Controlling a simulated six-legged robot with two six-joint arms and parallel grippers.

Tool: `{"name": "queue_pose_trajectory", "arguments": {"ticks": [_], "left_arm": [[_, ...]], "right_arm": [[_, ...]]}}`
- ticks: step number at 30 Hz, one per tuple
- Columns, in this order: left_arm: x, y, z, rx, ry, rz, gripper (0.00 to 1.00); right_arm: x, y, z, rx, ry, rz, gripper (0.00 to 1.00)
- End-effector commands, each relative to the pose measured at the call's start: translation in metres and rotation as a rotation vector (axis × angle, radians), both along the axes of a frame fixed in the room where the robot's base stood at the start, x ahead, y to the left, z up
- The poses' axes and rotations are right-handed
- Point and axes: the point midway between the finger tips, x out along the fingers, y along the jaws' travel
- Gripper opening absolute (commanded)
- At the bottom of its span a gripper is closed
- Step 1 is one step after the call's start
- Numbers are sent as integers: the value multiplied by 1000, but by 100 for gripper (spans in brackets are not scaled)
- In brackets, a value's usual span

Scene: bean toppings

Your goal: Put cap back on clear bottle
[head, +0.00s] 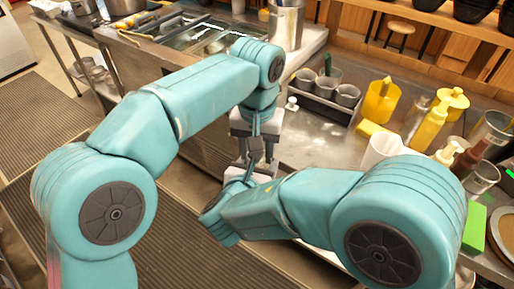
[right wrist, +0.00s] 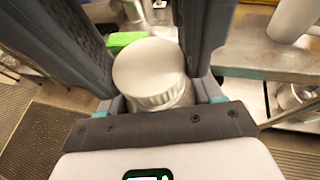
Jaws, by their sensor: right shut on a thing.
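A white round cap (right wrist: 150,68) with a ribbed side sits between the fingers of my right gripper (right wrist: 145,40) in the right wrist view. The gripper is shut on it. Whether a bottle is attached below the cap is hidden. In the head view my left gripper (head: 246,160) points down over the counter's front edge, near my right wrist. Its fingertips are partly covered, and I cannot tell whether it is open or holds something. My right gripper is mostly hidden behind its arm there. I cannot clearly make out the clear bottle.
A small white-topped bottle (head: 291,104) stands on the steel counter (head: 310,145). A tray of grey cups (head: 347,92), a yellow container (head: 381,102), a yellow squeeze bottle (head: 428,125) and a white container (head: 382,150) stand to the right. A green block (head: 474,230) lies at right.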

Motion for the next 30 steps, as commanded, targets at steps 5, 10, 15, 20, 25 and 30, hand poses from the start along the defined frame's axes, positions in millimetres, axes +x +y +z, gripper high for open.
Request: {"name": "queue_pose_trajectory", "arguments": {"ticks": [5, 10, 15, 20, 25, 30], "left_arm": [[0, 0, 0, 1, 0, 0, 8], [0, 0, 0, 1, 0, -76, 8], [0, 0, 0, 1, 0, -265, 8], [0, 0, 0, 1, 0, -287, 8], [0, 0, 0, 1, 0, -285, 61], [0, 0, 0, 1, 0, -284, 70]], "right_arm": [[0, 0, 1, 1, -2, -1, 0], [0, 0, 1, 1, -2, -2, 0], [0, 0, 1, 1, -2, -2, 0], [0, 0, 1, 1, -2, -2, 0], [0, 0, 1, 1, -2, -2, 0], [0, 0, 1, 1, -2, -2, 0]]}}
